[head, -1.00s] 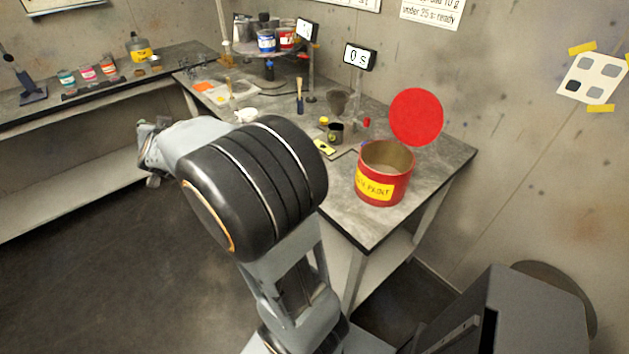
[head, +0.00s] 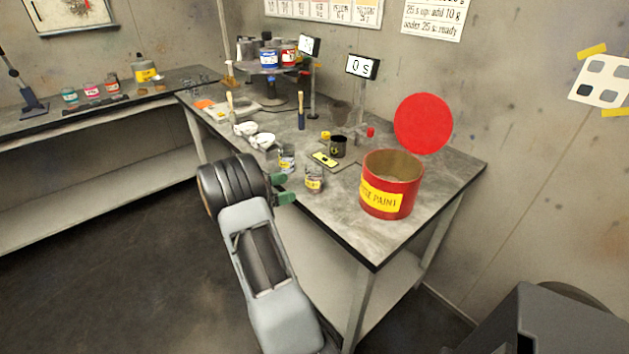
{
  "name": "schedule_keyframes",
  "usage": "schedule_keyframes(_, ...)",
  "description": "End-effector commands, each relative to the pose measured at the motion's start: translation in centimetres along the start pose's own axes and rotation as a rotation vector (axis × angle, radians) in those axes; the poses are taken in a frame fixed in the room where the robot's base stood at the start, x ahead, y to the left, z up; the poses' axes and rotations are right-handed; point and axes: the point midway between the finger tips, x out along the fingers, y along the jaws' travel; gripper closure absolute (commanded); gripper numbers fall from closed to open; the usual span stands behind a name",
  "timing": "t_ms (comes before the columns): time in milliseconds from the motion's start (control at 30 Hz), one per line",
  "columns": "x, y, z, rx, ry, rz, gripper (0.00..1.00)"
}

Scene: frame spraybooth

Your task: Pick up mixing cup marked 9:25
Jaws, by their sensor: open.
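Two small mixing cups stand on the workbench (head: 345,215) near its front edge: a rear cup (head: 287,157) and a front cup (head: 314,178). Both carry markings too small to read, so I cannot tell which is marked 9:25. My gripper (head: 283,188) is at the bench's front edge, to the left of the front cup and in front of the rear cup. Its two green-tipped fingers point right and stand apart. The gap between them looks empty.
A red waste paint bucket (head: 388,199) with a raised round lid (head: 423,123) stands to the right. A black cup (head: 338,147), a yellow item (head: 324,160) and two white masks or cups (head: 262,140) lie behind. A timer (head: 362,66) reads 0 s.

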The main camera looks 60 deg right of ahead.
Motion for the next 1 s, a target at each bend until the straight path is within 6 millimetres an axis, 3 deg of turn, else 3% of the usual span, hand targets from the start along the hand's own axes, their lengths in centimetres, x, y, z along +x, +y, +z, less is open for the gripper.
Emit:
schedule_keyframes(133,2.3,0.0,-0.1,0.000,0.000,0.001,0.15)
schedule_keyframes(467,4.4,0.0,-0.1,0.000,0.000,-0.002,0.15)
schedule_keyframes(733,7.9,-0.1,-0.3,0.000,-0.001,-0.002,0.15)
schedule_keyframes(1000,8.9,-0.1,-0.3,0.000,-0.001,-0.005,0.15)
